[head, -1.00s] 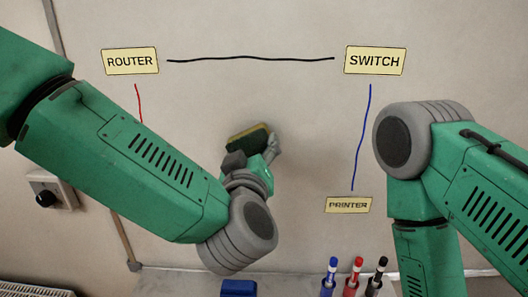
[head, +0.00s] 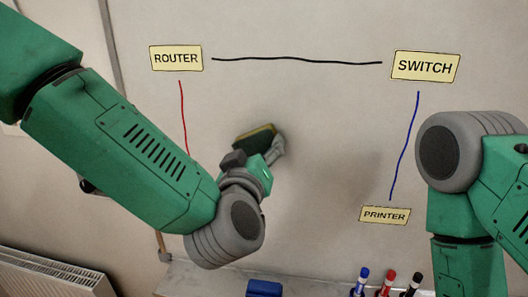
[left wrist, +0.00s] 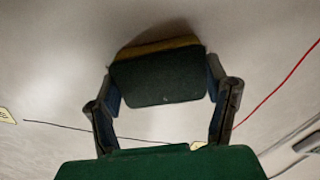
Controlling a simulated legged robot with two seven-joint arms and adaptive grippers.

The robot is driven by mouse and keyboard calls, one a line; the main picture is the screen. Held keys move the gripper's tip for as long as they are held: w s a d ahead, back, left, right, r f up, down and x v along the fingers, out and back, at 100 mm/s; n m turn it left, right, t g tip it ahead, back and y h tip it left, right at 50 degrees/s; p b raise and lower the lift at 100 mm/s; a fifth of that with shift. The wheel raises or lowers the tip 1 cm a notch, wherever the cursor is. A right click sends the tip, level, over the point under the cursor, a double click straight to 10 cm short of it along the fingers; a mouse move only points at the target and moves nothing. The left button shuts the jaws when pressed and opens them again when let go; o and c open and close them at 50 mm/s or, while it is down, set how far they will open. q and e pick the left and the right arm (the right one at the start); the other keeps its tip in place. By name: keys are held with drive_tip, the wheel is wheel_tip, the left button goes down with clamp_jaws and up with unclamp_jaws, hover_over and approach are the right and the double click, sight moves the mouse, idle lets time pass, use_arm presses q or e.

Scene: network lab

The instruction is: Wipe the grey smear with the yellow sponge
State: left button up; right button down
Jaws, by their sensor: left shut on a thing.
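The yellow sponge (head: 254,137) has a dark green side and a yellow side. My left gripper (head: 266,150) is shut on it, in front of the whiteboard between the red and blue lines. In the left wrist view the sponge (left wrist: 158,80) sits between both fingers of the left gripper (left wrist: 163,88), its dark green side towards me and its yellow side towards the board. I cannot tell whether it touches the board. A faint grey patch (head: 345,175) lies right of the sponge; I cannot tell if it is the smear or a shadow. My right gripper is out of view.
The whiteboard carries ROUTER (head: 176,58), SWITCH (head: 425,67) and PRINTER (head: 384,215) labels, joined by black, red and blue lines. Below are a blue block (head: 264,288) and several markers (head: 387,284). A radiator (head: 45,275) stands lower left.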

use_arm(q)
drive_tip(key=shift+s+a, duration=0.1)
drive_tip(key=shift+s, duration=2.1)
drive_tip(key=shift+s+a, duration=0.3)
drive_tip(key=shift+s, duration=0.55)
drive_tip(key=s, duration=0.3)
drive_tip(key=shift+a, duration=0.3)
drive_tip(key=shift+w, duration=0.1)
